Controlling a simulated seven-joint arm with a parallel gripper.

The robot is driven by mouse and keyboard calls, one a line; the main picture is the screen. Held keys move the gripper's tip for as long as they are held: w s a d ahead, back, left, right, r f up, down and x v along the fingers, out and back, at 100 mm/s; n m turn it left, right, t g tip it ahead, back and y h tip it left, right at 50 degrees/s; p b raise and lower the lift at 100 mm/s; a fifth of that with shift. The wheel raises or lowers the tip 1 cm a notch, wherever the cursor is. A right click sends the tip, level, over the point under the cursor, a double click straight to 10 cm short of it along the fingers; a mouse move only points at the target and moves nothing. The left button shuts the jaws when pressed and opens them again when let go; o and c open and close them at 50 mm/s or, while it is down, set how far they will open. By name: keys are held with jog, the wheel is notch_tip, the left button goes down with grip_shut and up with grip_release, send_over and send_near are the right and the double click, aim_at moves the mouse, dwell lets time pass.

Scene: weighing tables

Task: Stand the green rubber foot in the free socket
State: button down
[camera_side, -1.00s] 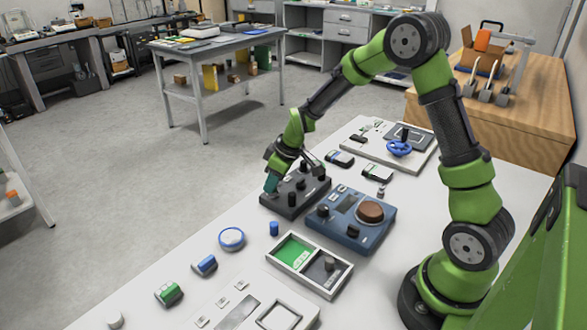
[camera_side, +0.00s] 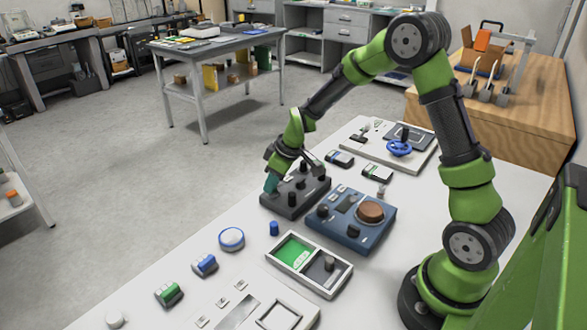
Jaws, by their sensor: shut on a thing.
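My gripper (camera_side: 272,172) is at the left end of a dark block (camera_side: 308,203) that carries several upright black pegs. It is shut on a small teal-green piece, the green rubber foot (camera_side: 271,183), which shows just below the fingertips at the block's left corner. The foot looks roughly upright. I cannot tell whether its lower end is in a socket of the block or just above it, since the view is small and the socket itself is hidden.
A blue scale-like device (camera_side: 350,220) with a brown disc stands right of the block. A small blue cylinder (camera_side: 274,228), a two-part tray (camera_side: 309,265) and a blue-rimmed round dish (camera_side: 231,239) lie nearer. A board with a blue handwheel (camera_side: 399,148) is behind.

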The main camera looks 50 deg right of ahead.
jog(key=shift+f, duration=0.35)
